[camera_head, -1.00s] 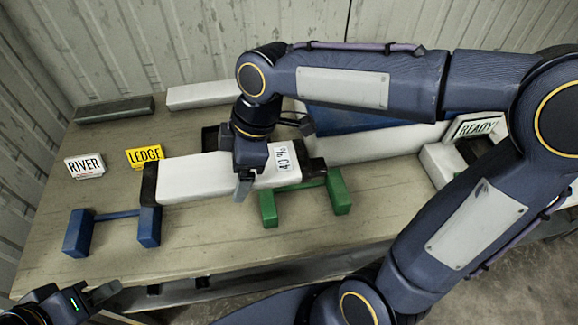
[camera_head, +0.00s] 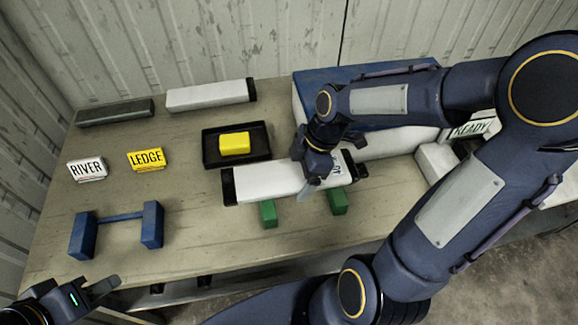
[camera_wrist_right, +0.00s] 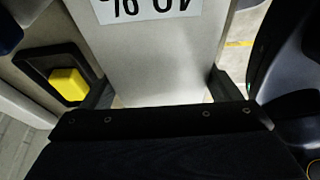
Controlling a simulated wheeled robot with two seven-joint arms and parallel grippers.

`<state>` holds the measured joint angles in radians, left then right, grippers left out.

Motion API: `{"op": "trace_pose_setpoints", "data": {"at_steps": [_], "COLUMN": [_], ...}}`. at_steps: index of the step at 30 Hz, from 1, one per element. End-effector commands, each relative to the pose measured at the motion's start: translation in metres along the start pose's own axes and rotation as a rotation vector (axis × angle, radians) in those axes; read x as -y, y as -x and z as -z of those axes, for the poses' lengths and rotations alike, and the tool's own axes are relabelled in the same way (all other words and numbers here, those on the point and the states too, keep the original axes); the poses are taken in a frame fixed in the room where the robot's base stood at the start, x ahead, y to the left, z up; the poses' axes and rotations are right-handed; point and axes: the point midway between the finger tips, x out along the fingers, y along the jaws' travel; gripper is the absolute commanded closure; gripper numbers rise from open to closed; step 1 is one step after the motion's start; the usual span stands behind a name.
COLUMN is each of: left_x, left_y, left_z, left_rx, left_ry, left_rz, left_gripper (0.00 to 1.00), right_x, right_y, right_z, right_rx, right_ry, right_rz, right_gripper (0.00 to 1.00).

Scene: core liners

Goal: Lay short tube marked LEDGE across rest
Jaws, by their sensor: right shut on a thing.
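A white tube (camera_head: 270,184) with black ends and a printed label lies level in my right gripper (camera_head: 312,182). The gripper is shut on it near its middle. The tube is over the green rest (camera_head: 338,203), hiding its crossbar; I cannot tell whether they touch. In the right wrist view the tube (camera_wrist_right: 150,55) runs between the fingers, with part of its label showing. A blue rest (camera_head: 152,224) is empty. My left gripper (camera_head: 108,292) is at the lower left, away from these things; its opening is unclear.
A black tray (camera_head: 263,143) holds a yellow block (camera_head: 235,143). A white RIVER sign (camera_head: 87,169) stands left. A dark bar (camera_head: 115,112) and another white tube (camera_head: 208,95) lie at the back. A blue-topped box and a READY sign (camera_head: 474,128) are right.

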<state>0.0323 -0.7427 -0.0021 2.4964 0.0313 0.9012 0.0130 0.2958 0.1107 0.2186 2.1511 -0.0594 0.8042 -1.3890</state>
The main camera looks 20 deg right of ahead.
Motion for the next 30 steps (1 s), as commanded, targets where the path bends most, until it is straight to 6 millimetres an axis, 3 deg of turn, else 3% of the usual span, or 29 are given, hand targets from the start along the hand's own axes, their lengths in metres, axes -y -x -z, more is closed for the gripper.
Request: {"op": "trace_pose_setpoints", "data": {"at_steps": [5,12,26,27,30], "left_x": [-0.001,-0.001,0.002,0.001,0.001], "left_y": [0.002,0.001,-0.003,-0.002,-0.002], "left_z": [0.001,0.001,-0.002,-0.001,-0.001], "left_rx": [0.000,0.000,0.000,0.000,0.000], "left_ry": [0.000,0.000,0.000,0.000,0.000], "left_rz": [0.000,0.000,0.000,0.000,0.000], "left_gripper": [0.64,0.64,0.64,0.64,0.64], "right_x": [-0.002,-0.002,-0.002,-0.002,-0.002], "right_y": [-0.008,-0.034,-0.040,-0.039,-0.039], "right_z": [-0.014,-0.021,-0.023,-0.023,-0.023], "right_rx": [0.000,-0.001,-0.001,0.000,0.000], "right_ry": [-0.004,-0.001,0.000,-0.001,-0.001], "right_rz": [0.001,0.000,-0.002,0.000,0.000], "right_gripper": [0.83,0.83,0.83,0.11,0.00]}}
